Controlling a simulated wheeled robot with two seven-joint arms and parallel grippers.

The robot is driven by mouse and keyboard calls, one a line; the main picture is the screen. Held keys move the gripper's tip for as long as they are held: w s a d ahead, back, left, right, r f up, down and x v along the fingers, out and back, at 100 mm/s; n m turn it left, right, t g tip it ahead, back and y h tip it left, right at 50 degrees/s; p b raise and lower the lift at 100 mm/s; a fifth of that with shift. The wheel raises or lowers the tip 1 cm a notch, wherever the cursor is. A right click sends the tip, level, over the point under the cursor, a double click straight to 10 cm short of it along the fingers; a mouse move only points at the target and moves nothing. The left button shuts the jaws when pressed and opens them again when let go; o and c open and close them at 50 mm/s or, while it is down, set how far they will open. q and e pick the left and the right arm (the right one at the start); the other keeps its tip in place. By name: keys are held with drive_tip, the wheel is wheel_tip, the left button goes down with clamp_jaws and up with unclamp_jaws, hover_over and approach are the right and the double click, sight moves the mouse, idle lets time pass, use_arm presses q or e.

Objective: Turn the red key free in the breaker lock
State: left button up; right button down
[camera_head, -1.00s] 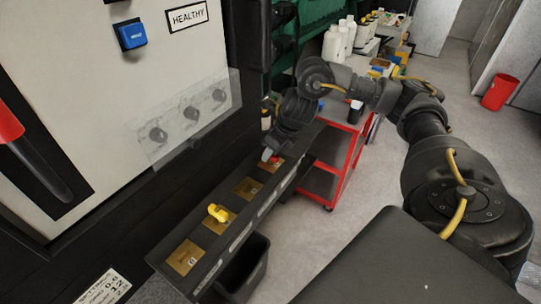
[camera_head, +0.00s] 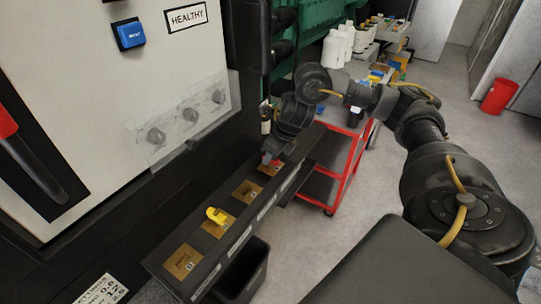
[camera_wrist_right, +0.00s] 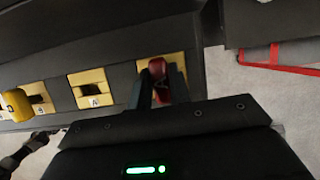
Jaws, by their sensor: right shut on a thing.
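The red key (camera_wrist_right: 157,68) stands in the brass lock plate at the far end of the sloped dark panel. In the head view only a bit of the red key (camera_head: 276,162) shows beside my right gripper (camera_head: 268,157). In the wrist view my right gripper (camera_wrist_right: 162,82) has its two fingers on either side of the key and is shut on it. The key's shaft and the keyhole are hidden, so how far the key is turned cannot be told. My left gripper is not in view.
A yellow key (camera_head: 215,214) sits in another brass plate nearer on the panel. Bare brass plates (camera_head: 183,262) and (camera_head: 247,193) lie along the same row. A cabinet with a clear cover (camera_head: 185,118) stands at left. A red cart (camera_head: 345,165) stands behind my arm, and a black bin (camera_head: 245,275) below the panel.

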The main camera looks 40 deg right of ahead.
drive_tip(key=n+b, duration=0.1)
drive_tip(key=n+y+b, duration=0.1)
drive_tip(key=n+b, duration=0.1)
drive_tip(key=shift+f+g, duration=0.3)
drive_tip(key=n, duration=0.1)
drive_tip(key=n+y+p, duration=0.1)
drive_tip(key=n, duration=0.1)
drive_tip(key=shift+r+g, duration=0.35)
drive_tip(key=shift+g, duration=0.05)
drive_tip(key=shift+r+n+g+y+p, duration=0.1)
drive_tip(key=shift+n+g+y+p, duration=0.25)
drive_tip(key=shift+n, duration=0.55)
drive_tip(key=n+g+p, duration=0.1)
drive_tip(key=n+p, duration=0.2)
drive_tip(key=n, duration=0.1)
drive_tip(key=n+g+p, duration=0.1)
drive_tip(key=n+p, duration=0.2)
drive_tip(key=shift+r+n+g+y, duration=0.15)
drive_tip(key=shift+n+g+y, duration=0.1)
drive_tip(key=shift+n+g, duration=0.15)
drive_tip(key=shift+n+p, duration=0.5)
drive_tip(key=shift+f+n+g, duration=0.3)
drive_tip(key=shift+n+g, duration=0.05)
drive_tip(key=shift+n, duration=0.45)
drive_tip(key=c, duration=1.2)
unclamp_jaws()
